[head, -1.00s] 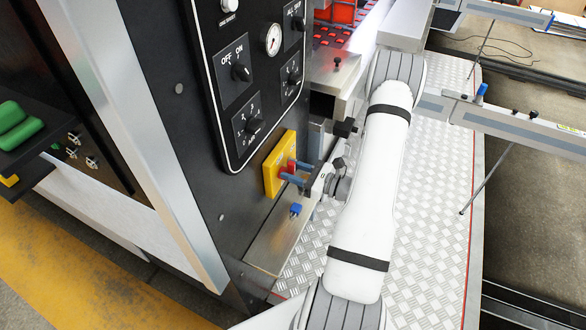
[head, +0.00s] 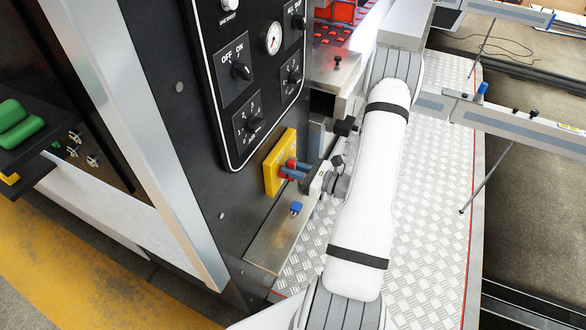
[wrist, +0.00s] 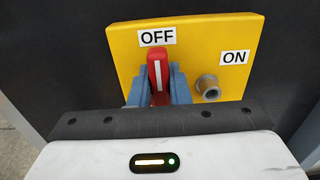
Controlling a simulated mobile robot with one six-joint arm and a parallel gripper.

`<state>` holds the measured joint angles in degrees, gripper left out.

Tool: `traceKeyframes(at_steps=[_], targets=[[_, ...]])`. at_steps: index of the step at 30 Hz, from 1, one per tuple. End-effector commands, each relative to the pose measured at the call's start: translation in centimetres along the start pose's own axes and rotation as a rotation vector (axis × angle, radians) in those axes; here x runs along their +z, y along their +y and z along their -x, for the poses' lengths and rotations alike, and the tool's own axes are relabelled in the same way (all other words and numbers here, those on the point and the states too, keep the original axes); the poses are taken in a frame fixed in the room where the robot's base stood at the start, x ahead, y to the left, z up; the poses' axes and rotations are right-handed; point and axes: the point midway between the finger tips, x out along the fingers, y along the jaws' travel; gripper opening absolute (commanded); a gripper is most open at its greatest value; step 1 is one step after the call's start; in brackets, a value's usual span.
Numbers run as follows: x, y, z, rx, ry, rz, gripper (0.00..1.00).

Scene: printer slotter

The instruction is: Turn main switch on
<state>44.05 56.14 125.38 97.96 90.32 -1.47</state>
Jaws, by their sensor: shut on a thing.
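The main switch is a yellow plate (head: 273,172) on the machine's dark front, in the middle of the head view. In the wrist view the yellow plate (wrist: 225,40) carries an OFF label (wrist: 156,37) at the top and an ON label (wrist: 234,57) at the right. Its red handle (wrist: 160,80) has a white stripe and points up toward OFF. My gripper (head: 294,170) has its blue fingers on both sides of the red handle, shut on it. In the wrist view the fingers (wrist: 158,86) hide the handle's lower part.
A black control panel (head: 221,91) with knobs and a gauge (head: 273,38) is above the switch. A metal ledge (head: 268,245) with a blue part (head: 296,208) lies below. A round metal stud (wrist: 208,87) stands on the plate under the ON label.

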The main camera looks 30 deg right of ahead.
Motion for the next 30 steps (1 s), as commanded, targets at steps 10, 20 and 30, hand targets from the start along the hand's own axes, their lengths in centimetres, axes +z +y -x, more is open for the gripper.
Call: traceKeyframes(at_steps=[10,20,30], targets=[[-0.2,-0.3,0.1,-0.001,0.005,-0.112,0.0],[-0.4,-0.9,0.1,-0.002,0.006,-0.395,0.0],[-0.9,-1.6,0.1,-0.003,0.007,-0.72,0.0]])
